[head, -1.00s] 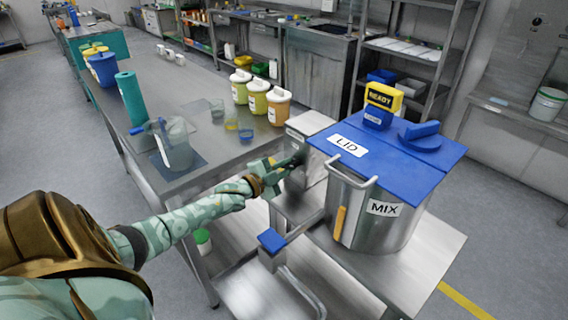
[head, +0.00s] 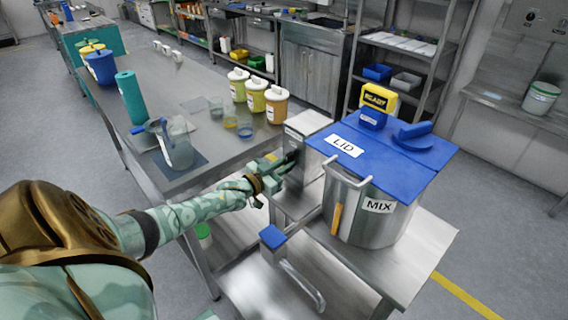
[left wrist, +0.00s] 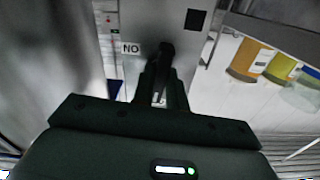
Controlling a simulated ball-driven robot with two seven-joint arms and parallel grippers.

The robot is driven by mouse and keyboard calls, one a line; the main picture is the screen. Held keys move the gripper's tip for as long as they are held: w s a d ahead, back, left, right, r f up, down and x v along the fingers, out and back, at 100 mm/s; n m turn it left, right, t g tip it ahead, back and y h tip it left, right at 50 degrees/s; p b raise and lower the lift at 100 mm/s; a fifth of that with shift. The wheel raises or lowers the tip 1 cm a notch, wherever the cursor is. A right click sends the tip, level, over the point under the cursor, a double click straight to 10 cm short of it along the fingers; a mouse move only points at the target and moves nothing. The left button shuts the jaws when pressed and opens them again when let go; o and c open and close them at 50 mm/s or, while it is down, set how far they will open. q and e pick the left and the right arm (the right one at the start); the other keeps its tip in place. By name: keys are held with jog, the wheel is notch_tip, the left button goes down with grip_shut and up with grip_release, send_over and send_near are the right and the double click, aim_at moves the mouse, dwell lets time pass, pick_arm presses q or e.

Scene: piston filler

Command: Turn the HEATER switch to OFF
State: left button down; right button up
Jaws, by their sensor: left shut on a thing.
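The HEATER switch is on the front face of a grey metal control box (head: 308,127) beside the steel MIX vessel (head: 372,222). My left gripper (head: 290,158) is at that face, shut on the switch, whose handle is mostly hidden by the dark fingers. In the left wrist view, the left gripper (left wrist: 162,72) points at the grey panel (left wrist: 180,20). An upside-down ON label (left wrist: 131,48) shows just left of the fingertips. I cannot read the switch's exact angle. My right gripper is not in view.
A blue LID (head: 385,150) covers the vessel, with a yellow READY unit (head: 380,98) at its back. A blue-capped lever (head: 272,236) stands in front of the box. The left table holds a clear jug (head: 178,150) and several lidded jars (head: 255,95).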

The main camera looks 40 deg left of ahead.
pick_arm(q)
jog(key=shift+f+n, duration=0.1)
jog(key=shift+n, duration=0.5)
jog(key=c, duration=1.4)
grip_release()
jog(key=shift+s, duration=0.15)
jog(key=shift+s+p, duration=0.3)
jog(key=shift+p, duration=0.1)
jog(key=s+a+p, duration=0.1)
jog(key=s+p, duration=0.3)
jog(key=s, duration=1.1)
jog(key=shift+s+a, duration=0.25)
